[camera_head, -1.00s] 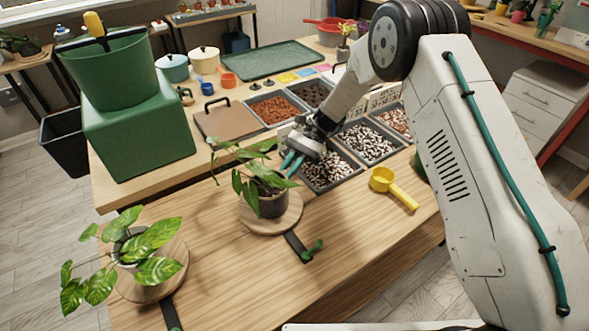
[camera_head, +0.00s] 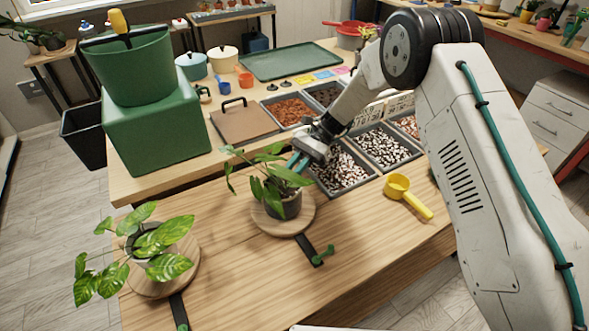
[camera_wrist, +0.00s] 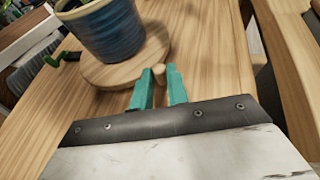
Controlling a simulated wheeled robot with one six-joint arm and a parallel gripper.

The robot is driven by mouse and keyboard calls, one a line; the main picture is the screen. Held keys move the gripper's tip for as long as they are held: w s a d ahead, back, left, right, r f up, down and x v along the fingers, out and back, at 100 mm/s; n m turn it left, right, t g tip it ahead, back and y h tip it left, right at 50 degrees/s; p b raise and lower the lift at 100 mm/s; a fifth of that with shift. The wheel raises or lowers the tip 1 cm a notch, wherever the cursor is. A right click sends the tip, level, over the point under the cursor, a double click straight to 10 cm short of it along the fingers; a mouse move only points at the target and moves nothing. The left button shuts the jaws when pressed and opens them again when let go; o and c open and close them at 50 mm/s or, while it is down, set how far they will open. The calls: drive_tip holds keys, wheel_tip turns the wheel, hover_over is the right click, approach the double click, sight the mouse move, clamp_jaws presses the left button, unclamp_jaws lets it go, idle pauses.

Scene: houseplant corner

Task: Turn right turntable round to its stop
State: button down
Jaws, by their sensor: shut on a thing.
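The right turntable (camera_head: 266,223) is a round wooden disc on the bench, and a dark pot (camera_head: 291,207) with a leafy plant stands on it. My gripper (camera_head: 300,160) reaches down behind the plant from the far side; leaves partly hide its teal fingertips. In the wrist view the teal fingers (camera_wrist: 159,78) are shut on a small wooden peg (camera_wrist: 158,70) at the rim of the turntable (camera_wrist: 100,74). The blue-looking pot (camera_wrist: 103,30) is beyond it. A dark strip (camera_head: 307,249) with a green end piece (camera_head: 323,256) lies at the turntable's near side.
The left turntable (camera_head: 186,280) carries another plant (camera_head: 152,244). Trays of pebbles (camera_head: 340,168) lie close behind my gripper. A yellow scoop (camera_head: 408,196) lies to the right. A green box (camera_head: 155,138) with a bucket stands at the left. The front bench is mostly clear.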

drive_tip(key=shift+s+f, duration=0.1)
drive_tip(key=c, duration=1.4)
unclamp_jaws()
